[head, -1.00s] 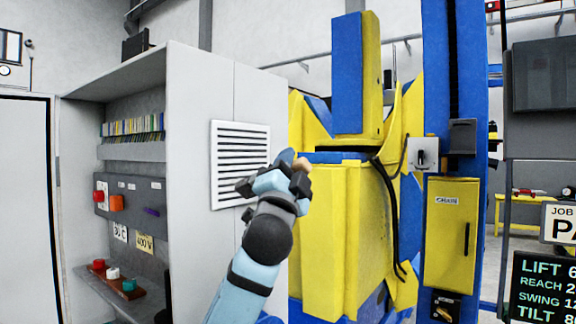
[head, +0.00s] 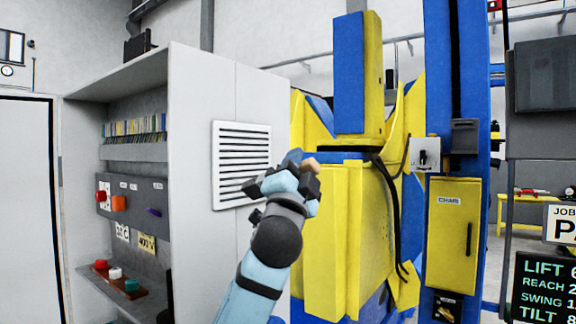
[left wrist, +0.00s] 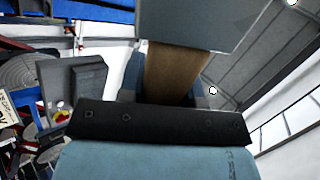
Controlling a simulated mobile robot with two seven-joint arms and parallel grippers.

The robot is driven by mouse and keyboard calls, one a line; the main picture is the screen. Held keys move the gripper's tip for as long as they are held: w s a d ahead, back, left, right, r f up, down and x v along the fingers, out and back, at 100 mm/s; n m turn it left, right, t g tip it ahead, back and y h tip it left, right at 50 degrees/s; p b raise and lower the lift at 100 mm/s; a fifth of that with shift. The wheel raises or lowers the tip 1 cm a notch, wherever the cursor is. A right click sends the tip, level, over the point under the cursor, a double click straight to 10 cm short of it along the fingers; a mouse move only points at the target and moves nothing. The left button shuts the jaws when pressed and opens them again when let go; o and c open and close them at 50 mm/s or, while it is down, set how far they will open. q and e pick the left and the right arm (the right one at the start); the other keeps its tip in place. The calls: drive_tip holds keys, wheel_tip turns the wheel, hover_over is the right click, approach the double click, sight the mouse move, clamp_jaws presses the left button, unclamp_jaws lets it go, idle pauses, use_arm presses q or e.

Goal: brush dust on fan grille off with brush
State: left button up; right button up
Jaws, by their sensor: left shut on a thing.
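The fan grille (head: 231,180) is a white slatted panel on the side of the grey cabinet in the head view. Dust on it cannot be made out. My left gripper (head: 296,176) is at the grille's lower right, overlapping its edge in the picture; whether anything touches the grille cannot be told. It is shut on the brush, whose small brown part (head: 310,162) shows at the fingertips. In the left wrist view the brush's brown part (left wrist: 173,72) stands between the fingers, below a grey block. The bristles are not clear. My right gripper is not in view.
The grey cabinet (head: 200,110) has open shelves on its left with coloured folders (head: 134,128) and switches. A yellow and blue machine (head: 335,230) stands close right of the grille, behind my left arm. A yellow box (head: 452,235) is further right.

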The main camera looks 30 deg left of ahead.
sight(263, 174)
use_arm(q)
drive_tip(key=a, duration=0.4)
drive_tip(key=shift+w, duration=0.1)
drive_tip(key=shift+w+a+p, duration=0.1)
drive_tip(key=shift+a+p, duration=0.2)
drive_tip(key=shift+a, duration=0.65)
drive_tip(key=shift+w+a, duration=0.1)
drive_tip(key=shift+a, duration=1.05)
drive_tip(key=shift+w, duration=0.1)
